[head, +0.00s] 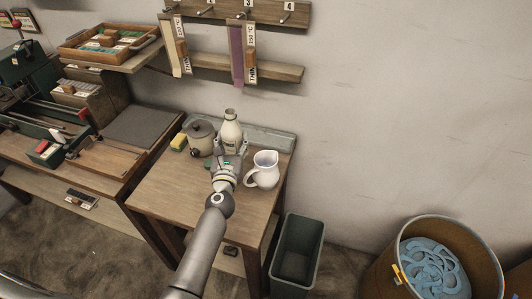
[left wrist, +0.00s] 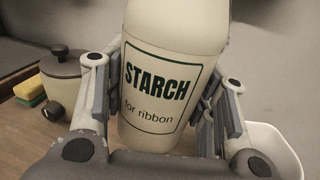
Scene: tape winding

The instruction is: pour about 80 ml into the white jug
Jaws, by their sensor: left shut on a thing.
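A cream bottle labelled "STARCH for ribbon" (left wrist: 155,85) stands upright between the fingers of my left gripper (head: 229,152). The bottle (head: 231,131) also shows in the head view, near the back of the small wooden table. My left gripper is shut on its body. I cannot tell whether its base touches the table. The white jug (head: 264,170) stands upright on the table just right of the gripper, apart from the bottle. Its rim and white wall show at the right of the left wrist view (left wrist: 277,145). The jug's inside bottom is hidden. My right gripper is not in view.
A lidded grey-brown pot (head: 199,139) and a yellow-green sponge (head: 178,143) are left of the bottle. The wooden table's (head: 160,190) front left is clear. A dark bin (head: 298,250) stands on the floor to the right, near a round tub (head: 468,245) of blue ribbon.

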